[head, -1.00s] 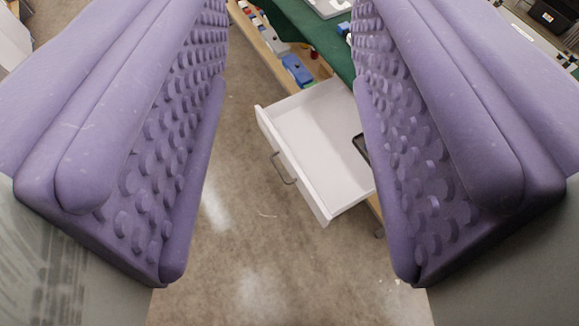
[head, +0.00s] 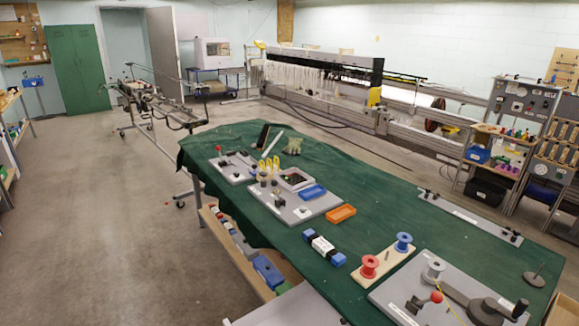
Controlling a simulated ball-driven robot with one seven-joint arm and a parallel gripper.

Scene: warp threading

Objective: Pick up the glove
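A small greyish-tan glove (head: 293,146) appears to lie on the green-covered table (head: 340,185), near its far end. It sits to the right of a dark upright block (head: 263,134) and a pale flat strip (head: 272,144). It is small in the picture, so its exact pose is hard to tell. My gripper is not in view now.
Open floor (head: 100,220) lies left; a large loom (head: 320,75) stands behind.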

